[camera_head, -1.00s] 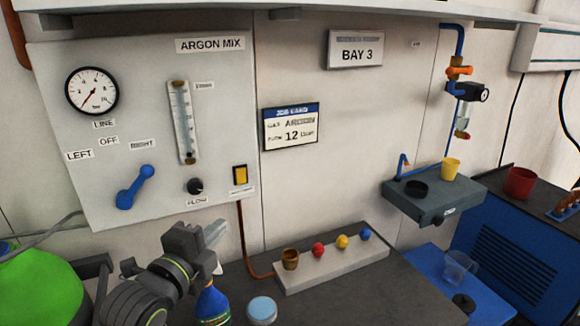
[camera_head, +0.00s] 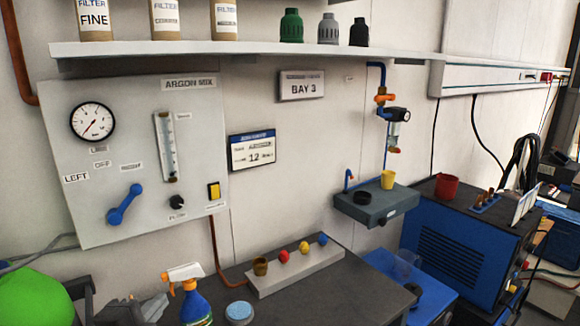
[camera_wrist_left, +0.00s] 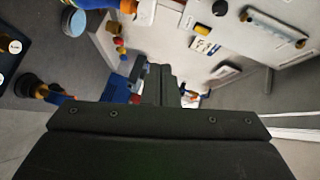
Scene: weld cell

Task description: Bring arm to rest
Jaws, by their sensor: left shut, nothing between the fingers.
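My left gripper (camera_head: 150,308) shows at the bottom edge of the head view, left of the spray bottle (camera_head: 192,300), partly cut off by the frame. In the left wrist view its dark fingers (camera_wrist_left: 154,82) are together with nothing between them. It is clear of the gas panel (camera_head: 150,225) on the wall, whose blue lever (camera_head: 124,205) is tilted toward the upper right. My right gripper is not in view.
The dark bench holds a blue-lidded round tub (camera_head: 239,312) and a pale block (camera_head: 295,273) with a brass cup and coloured knobs. A green cylinder (camera_head: 35,300) stands at lower left. A shelf (camera_head: 250,50) runs above. A blue welder (camera_head: 460,240) stands right.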

